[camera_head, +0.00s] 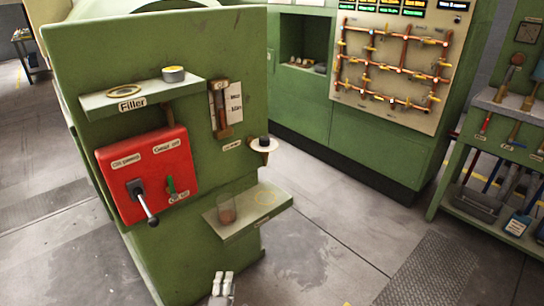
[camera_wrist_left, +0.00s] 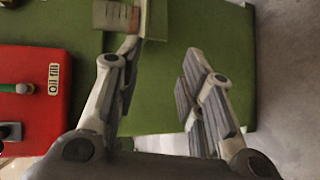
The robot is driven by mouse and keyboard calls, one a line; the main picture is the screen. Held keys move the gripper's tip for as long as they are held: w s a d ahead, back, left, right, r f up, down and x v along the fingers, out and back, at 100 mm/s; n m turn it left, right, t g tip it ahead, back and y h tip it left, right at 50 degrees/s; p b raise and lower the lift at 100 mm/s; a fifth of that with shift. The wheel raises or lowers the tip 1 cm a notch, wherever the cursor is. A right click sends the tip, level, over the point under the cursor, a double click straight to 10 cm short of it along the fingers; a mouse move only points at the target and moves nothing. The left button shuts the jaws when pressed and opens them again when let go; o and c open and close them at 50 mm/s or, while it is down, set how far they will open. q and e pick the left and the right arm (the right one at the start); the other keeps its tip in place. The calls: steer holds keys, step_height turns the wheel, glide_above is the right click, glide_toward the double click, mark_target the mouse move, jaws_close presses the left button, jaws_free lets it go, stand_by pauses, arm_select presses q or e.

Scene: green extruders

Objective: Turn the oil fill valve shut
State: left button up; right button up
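The oil fill valve is a small green lever (camera_head: 170,186) at the lower right of a red panel (camera_head: 122,170) on the green machine. It stands roughly upright above the "Oil fill" label in the head view. In the left wrist view the green lever (camera_wrist_left: 18,88) shows at the left edge, lying sideways beside the label on the red panel (camera_wrist_left: 40,125). My left gripper (camera_head: 222,278) is low at the bottom edge of the head view, below and right of the panel. In the wrist view my left gripper (camera_wrist_left: 162,72) is open and empty, its fingers apart.
A grey-handled lever (camera_head: 147,203) sticks out of the panel left of the valve. A lower shelf (camera_head: 240,223) holds a glass beaker (camera_head: 226,207). Open floor lies right of the machine.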

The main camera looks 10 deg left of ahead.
arm_select(q)
steer(key=s+d+f+m+g+h, duration=0.2)
steer(key=s+f+m+g, duration=0.2)
steer(key=s+f+m, duration=0.5)
steer(key=s+d+f+m+g+h, duration=0.1)
steer(key=s+f+m+g+h, duration=0.2)
steer(key=s+f, duration=0.95)
steer(key=s+a+f+m+g+y, duration=0.1)
steer(key=s+a+f+m+g, duration=0.1)
steer(key=s, duration=1.1)
steer(key=s+a+f+m+g+y+p, duration=0.1)
steer(key=s+a+f+m+g, duration=0.2)
steer(key=s, duration=1)
step_height(320, 180, down, 4)
steer(key=m+g, duration=0.2)
steer(key=m, duration=0.3)
steer(key=shift+s+m+y, duration=0.15)
steer(key=shift+m+y, duration=0.15)
steer(key=shift+m, duration=0.1)
